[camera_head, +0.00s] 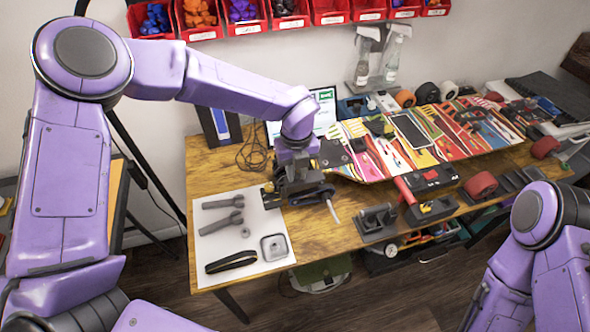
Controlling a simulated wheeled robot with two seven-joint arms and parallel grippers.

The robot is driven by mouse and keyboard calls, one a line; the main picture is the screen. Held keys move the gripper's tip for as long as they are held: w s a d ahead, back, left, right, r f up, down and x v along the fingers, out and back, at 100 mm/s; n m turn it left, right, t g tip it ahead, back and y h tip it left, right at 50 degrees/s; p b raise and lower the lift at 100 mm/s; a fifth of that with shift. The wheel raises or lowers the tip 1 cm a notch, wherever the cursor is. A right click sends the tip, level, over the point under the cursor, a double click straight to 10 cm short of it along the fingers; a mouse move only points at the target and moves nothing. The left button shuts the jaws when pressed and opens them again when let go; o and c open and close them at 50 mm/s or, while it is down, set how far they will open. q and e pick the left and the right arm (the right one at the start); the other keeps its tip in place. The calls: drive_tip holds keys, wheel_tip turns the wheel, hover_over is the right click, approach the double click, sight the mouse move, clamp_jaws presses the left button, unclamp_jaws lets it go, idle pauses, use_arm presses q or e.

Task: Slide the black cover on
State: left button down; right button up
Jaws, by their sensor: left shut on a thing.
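My left gripper (298,184) points down over the table's left part, at the right edge of the white mat. It is shut on a dark part (318,196), mostly hidden by the fingers; a rounded black end and a pale rod show at its right. I cannot tell whether this part is the black cover. A long black oblong piece (231,262) lies flat on the mat, apart from the gripper. The colourful board (376,160) lies behind and right of the gripper. My right arm shows at the lower right, but its gripper is out of view.
The white mat (209,277) also holds grey tools (221,223) and a small grey tray (273,246). Dark fixtures (376,222) and a red-handled tool (405,191) stand along the wooden table's front (322,240). Spray bottles (391,60) and red bins (240,27) are behind.

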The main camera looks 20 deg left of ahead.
sight(296, 182)
idle(0.5)
use_arm(q)
drive_tip(key=shift+f+b, duration=0.8)
drive_tip(key=shift+f, duration=0.2)
idle(0.4)
drive_tip(key=shift+f+b, duration=0.7)
drive_tip(key=shift+f, duration=0.2)
idle(0.5)
drive_tip(key=shift+f, duration=0.4)
drive_tip(key=shift+f+b, duration=0.2)
drive_tip(key=shift+b, duration=0.15)
idle(0.7)
